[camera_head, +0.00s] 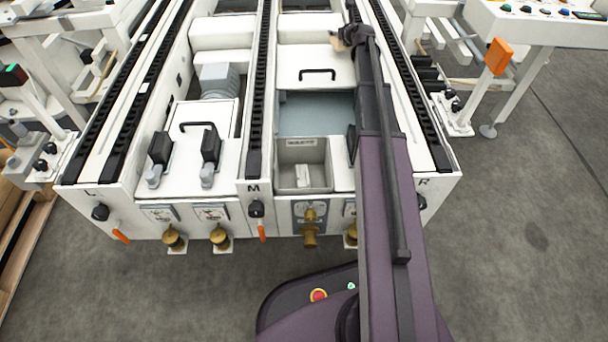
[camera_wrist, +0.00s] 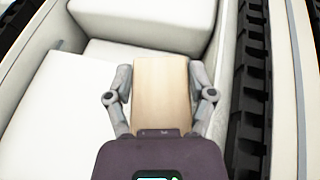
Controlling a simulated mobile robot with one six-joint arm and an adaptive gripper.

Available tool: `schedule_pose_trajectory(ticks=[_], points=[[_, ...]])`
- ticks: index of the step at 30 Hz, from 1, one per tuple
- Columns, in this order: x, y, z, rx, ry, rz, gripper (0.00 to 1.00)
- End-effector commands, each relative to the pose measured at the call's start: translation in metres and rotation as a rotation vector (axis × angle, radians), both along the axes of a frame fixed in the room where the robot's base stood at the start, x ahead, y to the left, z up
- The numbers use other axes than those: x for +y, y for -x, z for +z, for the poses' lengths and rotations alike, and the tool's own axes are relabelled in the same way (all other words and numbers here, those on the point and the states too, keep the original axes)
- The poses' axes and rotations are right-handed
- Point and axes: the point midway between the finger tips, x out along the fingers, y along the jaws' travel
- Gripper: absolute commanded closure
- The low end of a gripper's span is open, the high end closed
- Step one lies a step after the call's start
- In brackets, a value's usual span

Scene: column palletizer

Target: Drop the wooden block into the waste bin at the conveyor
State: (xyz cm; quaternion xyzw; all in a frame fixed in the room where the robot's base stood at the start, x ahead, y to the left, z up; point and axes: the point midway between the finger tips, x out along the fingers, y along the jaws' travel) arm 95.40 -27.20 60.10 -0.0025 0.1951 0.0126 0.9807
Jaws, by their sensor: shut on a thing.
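The wooden block (camera_wrist: 160,92) is light tan and sits between the two fingers of my gripper (camera_wrist: 160,85) in the wrist view. My gripper is shut on it. In the head view, a small tan part of the block (camera_head: 338,43) shows at the far end of my arm, above the far part of the conveyor. The waste bin (camera_head: 303,150) is a grey open box set in the near end of the conveyor, left of my arm. A small whitish item lies on its floor. My gripper is well beyond the bin, toward the back.
White covers (camera_head: 316,66) with black handles lie between dark chain tracks (camera_head: 257,90). Black chain also runs close to the right of my gripper in the wrist view. An orange-tagged control stand (camera_head: 498,56) is at right. A wooden pallet (camera_head: 22,225) lies at left.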

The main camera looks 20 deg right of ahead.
Motion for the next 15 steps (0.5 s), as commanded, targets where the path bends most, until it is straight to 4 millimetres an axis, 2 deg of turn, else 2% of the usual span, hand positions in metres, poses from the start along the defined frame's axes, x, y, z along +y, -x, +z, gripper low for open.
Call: schedule_pose_trajectory(ticks=[1, 8, 15], points=[[0.000, 0.000, 0.011, 0.000, 0.000, 0.000, 0.81], [0.000, 0.000, 0.042, 0.000, 0.000, 0.000, 0.81], [0.000, 0.000, 0.056, 0.000, 0.000, 0.000, 0.81]])
